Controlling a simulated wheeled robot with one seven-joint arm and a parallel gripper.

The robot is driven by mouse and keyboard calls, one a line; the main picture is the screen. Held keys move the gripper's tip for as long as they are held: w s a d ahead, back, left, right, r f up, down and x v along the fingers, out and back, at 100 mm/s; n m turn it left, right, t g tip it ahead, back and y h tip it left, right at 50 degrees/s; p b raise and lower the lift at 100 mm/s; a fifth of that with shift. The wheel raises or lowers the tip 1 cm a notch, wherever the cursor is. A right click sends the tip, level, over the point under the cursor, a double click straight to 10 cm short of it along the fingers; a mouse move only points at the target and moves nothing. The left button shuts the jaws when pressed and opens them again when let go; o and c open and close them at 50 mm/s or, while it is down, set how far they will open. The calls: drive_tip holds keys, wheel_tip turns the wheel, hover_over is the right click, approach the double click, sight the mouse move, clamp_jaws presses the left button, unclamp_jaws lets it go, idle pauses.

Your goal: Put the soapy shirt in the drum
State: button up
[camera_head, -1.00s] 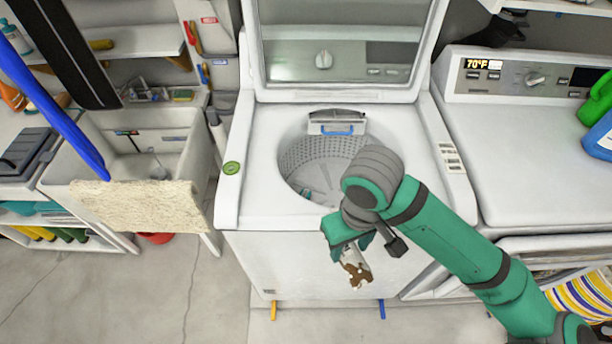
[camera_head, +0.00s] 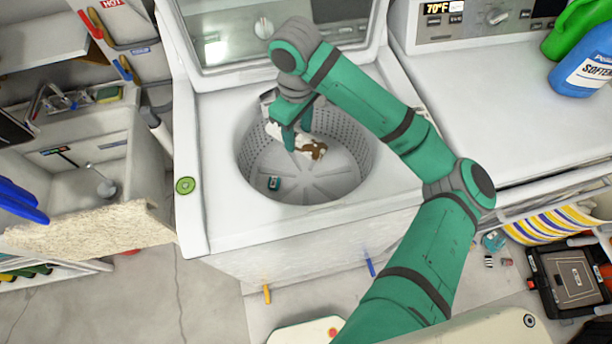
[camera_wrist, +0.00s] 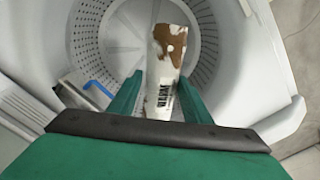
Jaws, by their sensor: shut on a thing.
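My gripper (camera_head: 297,139) is inside the mouth of the open washer drum (camera_head: 318,186), over its back part. It is shut on a white cloth with brown patches, which I take for the soapy shirt (camera_head: 312,150). In the wrist view the shirt (camera_wrist: 168,50) sticks out between the two green fingers (camera_wrist: 160,100), with dark lettering on its near part. The perforated drum wall (camera_wrist: 88,40) lies around and below it. I see no soap clearly on the cloth. Whether it touches the drum floor I cannot tell.
The washer lid (camera_head: 225,30) stands open behind the drum. A small teal and dark item (camera_head: 273,183) lies on the drum floor. A sink (camera_head: 90,160) is at left. A second machine (camera_head: 480,110) with green (camera_head: 580,25) and blue (camera_head: 585,65) bottles is at right.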

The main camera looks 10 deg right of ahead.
drive_tip(key=shift+n, duration=0.3)
drive_tip(key=w+d+f, duration=0.1)
drive_tip(key=f, duration=0.7)
drive_tip(key=w+d+f, duration=0.1)
drive_tip(key=f, duration=0.7)
drive_tip(key=w+f, duration=0.1)
drive_tip(key=f, duration=0.7)
drive_tip(key=shift+w+d+f, duration=0.15)
drive_tip(key=shift+w+d, duration=0.2)
drive_tip(key=shift+d, duration=0.05)
drive_tip(key=shift+a+f, duration=0.2)
drive_tip(key=shift+d+f, duration=0.15)
drive_tip(key=shift+f, duration=0.45)
drive_tip(key=o, duration=1.2)
drive_tip(key=shift+c, duration=0.2)
